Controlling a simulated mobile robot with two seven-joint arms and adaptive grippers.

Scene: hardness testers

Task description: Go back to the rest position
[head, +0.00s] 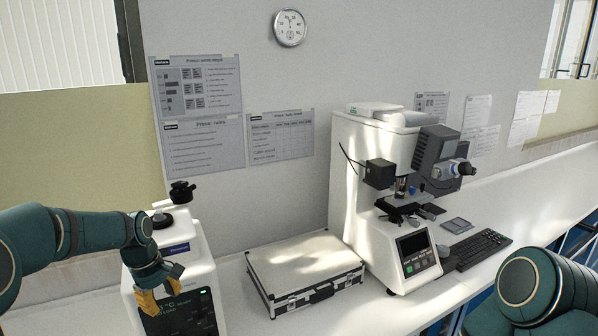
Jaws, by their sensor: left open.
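My left gripper (158,292) has yellow fingertips and points down in front of the white press machine (199,258) at the left. The fingers are apart and nothing shows between them. The gripper covers part of the machine's dark front display. My right arm shows only as teal links at the lower right corner, and its gripper is out of view.
A white hardness tester (352,190) stands at the middle right of the white bench (270,318). A closed silver case (305,270) lies between the two machines. A black keyboard (479,249) lies right of the tester.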

